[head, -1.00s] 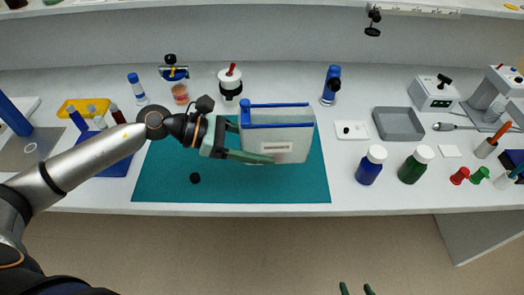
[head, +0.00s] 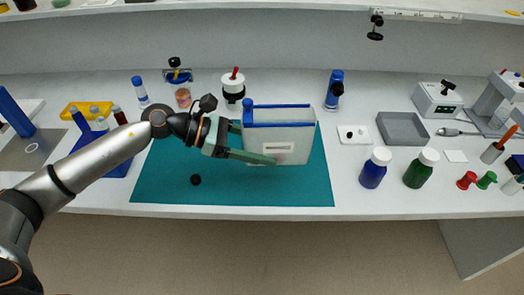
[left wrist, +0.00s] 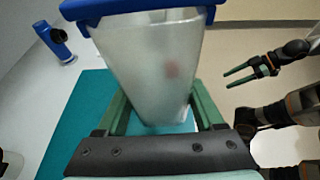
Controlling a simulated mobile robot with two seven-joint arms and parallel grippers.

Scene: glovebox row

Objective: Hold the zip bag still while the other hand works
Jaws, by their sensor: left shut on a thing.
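In the left wrist view the bag (left wrist: 150,60) fills the space between the two fingers (left wrist: 160,112). My right gripper (left wrist: 250,76) shows in that view at the right, open, empty and apart from the bag. It is outside the head view.
A small black round piece (head: 195,180) lies on the mat. A blue bottle (head: 374,168) and green bottle (head: 421,167) stand right of it, near a grey tray (head: 401,128). A white jar (head: 233,85) and blue cylinder (head: 334,90) stand behind. The mat's front is mostly clear.

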